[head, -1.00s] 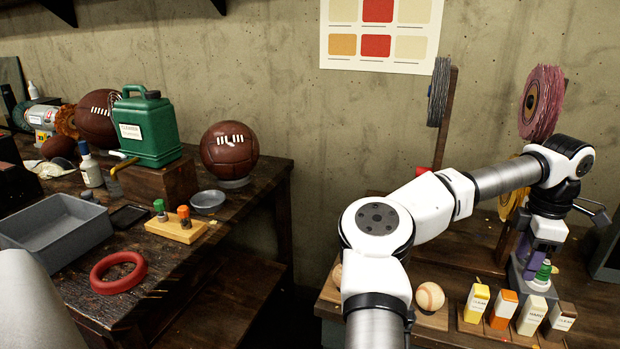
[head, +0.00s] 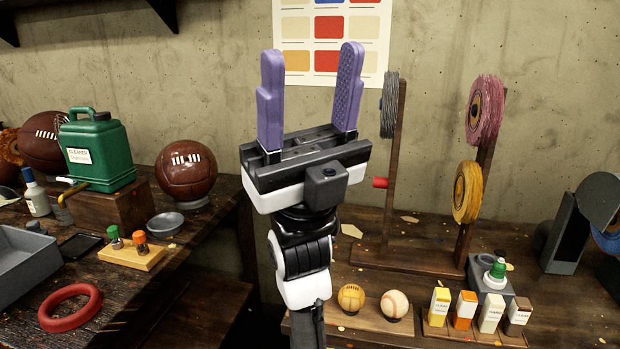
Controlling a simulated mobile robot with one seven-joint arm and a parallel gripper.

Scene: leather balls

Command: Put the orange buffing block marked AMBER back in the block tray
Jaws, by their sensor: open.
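My gripper (head: 311,55) is raised in the middle of the head view. Its two purple fingers point up, wide apart, with nothing between them. An orange block with a white label (head: 464,310) stands upright at the lower right, between a yellow block (head: 439,306) and a cream block (head: 491,312). I cannot read its label. These blocks and a brown one (head: 517,315) stand in a row on a low wooden holder (head: 470,339), which may be the block tray. My gripper is well above and left of them, touching nothing.
A grey box (head: 478,279) with a green-capped bottle (head: 496,272) is behind the blocks. Two balls (head: 351,298) sit left of them. A wheel stand (head: 480,200) rises behind. The left bench holds a grey tray (head: 25,262), a red ring (head: 70,307) and a green jug (head: 97,150).

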